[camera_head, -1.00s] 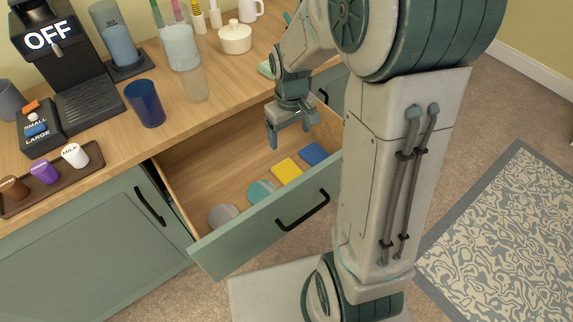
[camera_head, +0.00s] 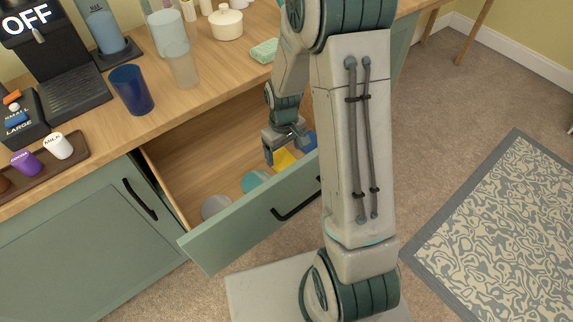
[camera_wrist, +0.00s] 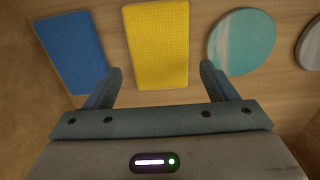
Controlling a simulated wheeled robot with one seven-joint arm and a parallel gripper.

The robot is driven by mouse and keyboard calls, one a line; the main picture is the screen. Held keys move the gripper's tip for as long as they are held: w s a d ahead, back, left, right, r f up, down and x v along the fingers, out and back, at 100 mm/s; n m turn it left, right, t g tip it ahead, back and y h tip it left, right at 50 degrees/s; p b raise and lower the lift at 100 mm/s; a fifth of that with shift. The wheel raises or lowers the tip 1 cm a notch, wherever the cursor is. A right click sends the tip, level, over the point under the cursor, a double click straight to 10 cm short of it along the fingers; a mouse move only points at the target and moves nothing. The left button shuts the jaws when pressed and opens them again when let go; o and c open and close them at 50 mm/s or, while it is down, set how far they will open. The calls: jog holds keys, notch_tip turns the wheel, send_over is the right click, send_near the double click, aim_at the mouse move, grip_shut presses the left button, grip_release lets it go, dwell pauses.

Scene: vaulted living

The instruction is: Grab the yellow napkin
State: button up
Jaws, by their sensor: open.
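The yellow napkin (camera_wrist: 158,45) lies flat on the drawer floor. In the wrist view it sits ahead of my gripper (camera_wrist: 160,85), between the lines of the two open fingers. In the head view the yellow napkin (camera_head: 284,158) is partly hidden by my gripper (camera_head: 284,157), which is down inside the open drawer (camera_head: 200,164). The jaws are open and empty. I cannot tell how high the fingertips are above the napkin.
A blue square (camera_wrist: 74,50) and a teal disc (camera_wrist: 241,42) lie on either side of the napkin. A grey disc (camera_head: 216,206) lies farther left. The drawer's front panel (camera_head: 240,222) stands close to my gripper. Cups and a coffee machine stand on the counter.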

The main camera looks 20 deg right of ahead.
aim_at(285, 161)
notch_tip(285, 161, down, 4)
jog(key=shift+s+d+r+b, duration=0.1)
jog(key=shift+b, duration=0.25)
jog(key=c, duration=0.7)
